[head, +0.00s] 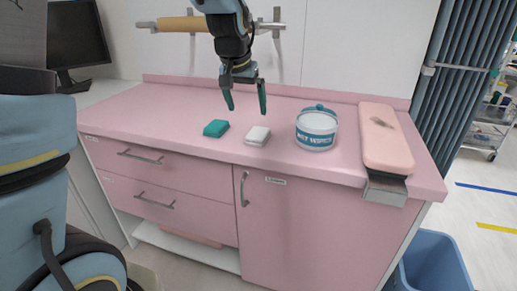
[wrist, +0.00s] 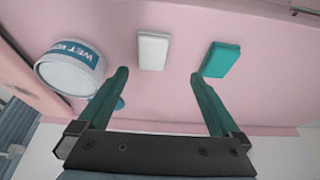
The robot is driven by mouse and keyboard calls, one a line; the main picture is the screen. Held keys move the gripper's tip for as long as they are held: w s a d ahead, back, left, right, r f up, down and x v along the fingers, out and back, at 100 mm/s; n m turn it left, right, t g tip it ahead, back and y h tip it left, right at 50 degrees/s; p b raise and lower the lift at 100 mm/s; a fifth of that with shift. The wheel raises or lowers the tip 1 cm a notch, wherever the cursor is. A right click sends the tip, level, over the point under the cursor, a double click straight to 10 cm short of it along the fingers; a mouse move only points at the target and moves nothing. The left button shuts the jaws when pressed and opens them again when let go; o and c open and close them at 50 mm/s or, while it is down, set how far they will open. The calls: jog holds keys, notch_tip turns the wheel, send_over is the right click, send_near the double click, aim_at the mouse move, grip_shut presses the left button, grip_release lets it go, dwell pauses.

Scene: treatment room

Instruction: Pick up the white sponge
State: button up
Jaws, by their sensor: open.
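The white sponge (head: 257,136) is a small block lying flat on the pink counter (head: 175,99), near its front edge. It also shows in the wrist view (wrist: 153,51), beyond the fingertips and between their lines. My gripper (head: 246,108) has two green fingers pointing down. It is open and empty, above and behind the sponge in the head view. In the wrist view, the fingers (wrist: 159,73) are spread wide, with nothing between them. Nothing hides the sponge.
A teal sponge (head: 216,128) lies left of the white one. A round wet-wipes tub (head: 317,128) stands to its right. A pink padded rest (head: 385,138) is at the right end. A blue bin (head: 438,262) stands on the floor. The left counter is clear.

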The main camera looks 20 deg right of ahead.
send_over(258, 132)
jog(key=s+a, duration=0.2)
notch_tip(258, 132, down, 5)
jog(key=shift+r+p, duration=0.2)
jog(key=shift+p, duration=0.25)
jog(key=shift+p+x, duration=0.9)
jog(key=shift+x, duration=2.05)
jog(key=shift+r, duration=0.1)
jog(key=c, duration=1.3)
jog(key=shift+r, duration=0.1)
notch_tip(258, 132, up, 10)
jog(key=shift+f+b, duration=0.1)
jog(key=shift+b, duration=0.9)
